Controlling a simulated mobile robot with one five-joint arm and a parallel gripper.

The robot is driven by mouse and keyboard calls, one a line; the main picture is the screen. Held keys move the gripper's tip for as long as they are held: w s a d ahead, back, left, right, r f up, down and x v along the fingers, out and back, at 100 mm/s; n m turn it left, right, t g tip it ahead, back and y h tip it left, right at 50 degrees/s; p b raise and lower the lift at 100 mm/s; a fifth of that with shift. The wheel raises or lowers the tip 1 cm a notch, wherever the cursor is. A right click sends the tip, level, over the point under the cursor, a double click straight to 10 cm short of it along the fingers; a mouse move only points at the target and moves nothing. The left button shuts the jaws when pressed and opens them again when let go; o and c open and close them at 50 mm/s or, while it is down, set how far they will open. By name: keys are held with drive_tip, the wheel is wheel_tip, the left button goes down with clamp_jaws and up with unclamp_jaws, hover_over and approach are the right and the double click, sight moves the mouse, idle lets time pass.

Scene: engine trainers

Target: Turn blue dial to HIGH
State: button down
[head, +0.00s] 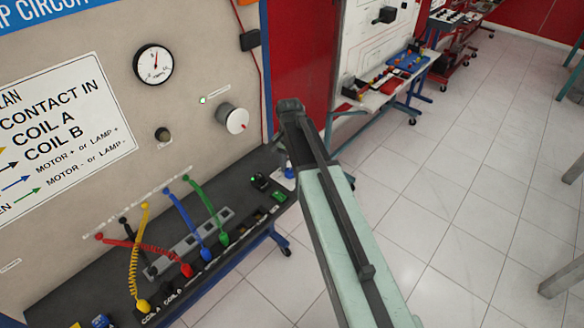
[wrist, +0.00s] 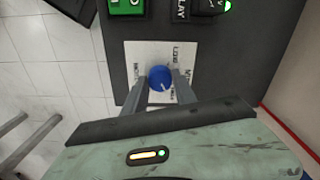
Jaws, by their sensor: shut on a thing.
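The blue dial (wrist: 160,77) is round and sits on a white label plate (wrist: 133,58) on a dark shelf. It carries a small pale pointer mark on its near side in the wrist view. My gripper (wrist: 161,86) has one finger on each side of the dial and is shut on it. The printing on the plate is small and partly covered by the fingers, so I cannot read which setting the mark faces. In the head view the dial shows as a small blue spot (head: 289,173) at the shelf's right end, beside my arm.
A green block (wrist: 126,6) and a black block with a lit green lamp (wrist: 207,5) stand beyond the plate. Tiled floor lies open to the right.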

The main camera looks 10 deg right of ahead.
sight(290, 171)
drive_tip(key=c, duration=1)
unclamp_jaws()
drive_tip(key=shift+w+f, duration=0.1)
drive_tip(key=shift+w, duration=0.1)
drive_tip(key=shift+s, duration=0.1)
wheel_tip(290, 171, up, 8)
drive_tip(key=p, duration=0.8)
drive_tip(key=shift+f, duration=0.1)
